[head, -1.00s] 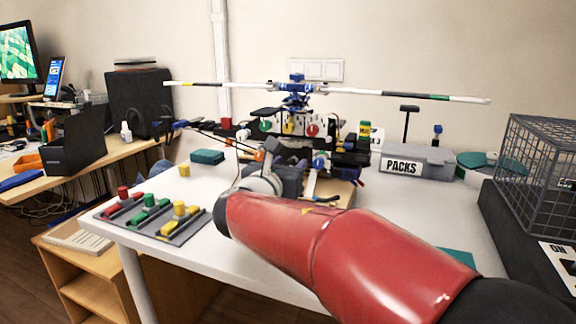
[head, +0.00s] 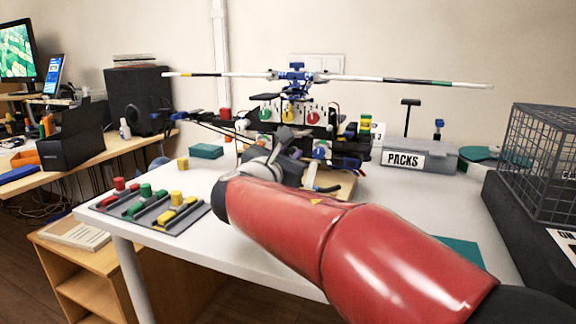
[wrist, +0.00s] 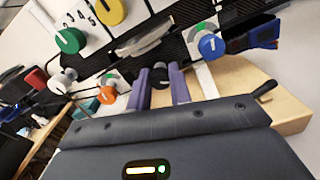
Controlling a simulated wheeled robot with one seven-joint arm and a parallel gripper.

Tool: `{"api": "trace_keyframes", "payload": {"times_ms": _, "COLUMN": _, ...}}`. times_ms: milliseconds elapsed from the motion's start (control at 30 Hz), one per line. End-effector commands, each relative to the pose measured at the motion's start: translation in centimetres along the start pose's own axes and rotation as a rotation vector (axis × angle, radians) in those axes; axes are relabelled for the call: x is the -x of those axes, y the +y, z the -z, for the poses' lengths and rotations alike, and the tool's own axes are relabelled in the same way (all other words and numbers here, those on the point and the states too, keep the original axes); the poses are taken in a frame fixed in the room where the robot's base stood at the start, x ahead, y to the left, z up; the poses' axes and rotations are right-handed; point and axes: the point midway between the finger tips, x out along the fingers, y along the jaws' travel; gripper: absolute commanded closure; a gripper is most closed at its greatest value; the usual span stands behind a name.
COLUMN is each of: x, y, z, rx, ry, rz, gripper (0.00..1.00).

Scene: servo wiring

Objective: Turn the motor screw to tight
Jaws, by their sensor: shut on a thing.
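In the wrist view the two purple fingers of my gripper (wrist: 160,86) are shut on a small dark round knob (wrist: 160,74), which appears to be the motor screw. Its marking cannot be read. The knob sits at the lower edge of the black helicopter frame (wrist: 195,25).
An orange knob (wrist: 106,95) is left of the fingers and a blue knob (wrist: 209,45) right of them. A green knob (wrist: 70,40) is further left. A wooden base (wrist: 290,105) lies at right. A slider panel (head: 155,212) and PACKS box (head: 420,160) stand on the table.

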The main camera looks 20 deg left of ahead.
Motion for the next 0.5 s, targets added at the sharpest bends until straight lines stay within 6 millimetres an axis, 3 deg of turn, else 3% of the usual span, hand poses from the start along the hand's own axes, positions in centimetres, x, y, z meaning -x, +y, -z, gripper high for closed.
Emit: {"api": "trace_keyframes", "payload": {"times_ms": 500, "x": -0.01, "y": -0.25, "z": 0.54, "rx": -0.492, "ry": -0.001, "rz": -0.001, "gripper": 1.0}}
